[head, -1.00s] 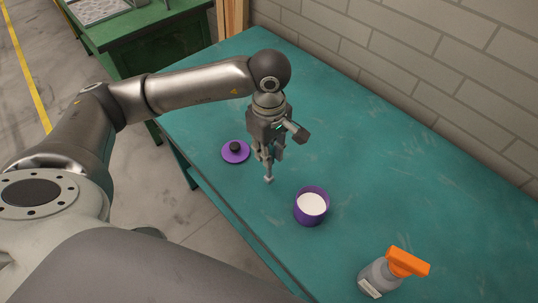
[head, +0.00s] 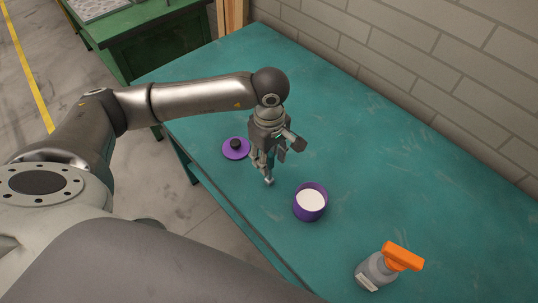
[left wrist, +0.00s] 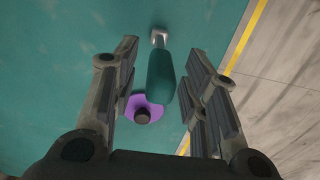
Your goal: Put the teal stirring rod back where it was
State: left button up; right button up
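The stirring rod's teal handle (left wrist: 161,78) lies between the two fingers of my left gripper (left wrist: 163,82) in the left wrist view, with a small metal tip (left wrist: 159,37) at its far end. Gaps show between the handle and both fingers, so the gripper looks open around it. In the head view my left gripper (head: 267,170) points down, low over the teal table (head: 390,150), between the purple lid and the purple cup. The metal tip (head: 268,181) shows just below the fingers there; the handle is mostly hidden. My right gripper is out of view.
The purple cup (head: 311,213) holds something white and stands to the right of the gripper. The purple lid (head: 231,153) with a dark knob lies to the left, near the front edge. A brick wall borders the back; the table's middle is clear.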

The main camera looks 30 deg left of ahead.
pick_arm(q)
jog(key=shift+r, duration=0.1)
jog(key=shift+r, duration=0.2)
notch_tip(320, 180, up, 10)
jog(key=b, duration=0.3)
jog(key=shift+w+r, duration=0.1)
jog(key=shift+r, duration=0.75)
jog(key=shift+f, duration=0.1)
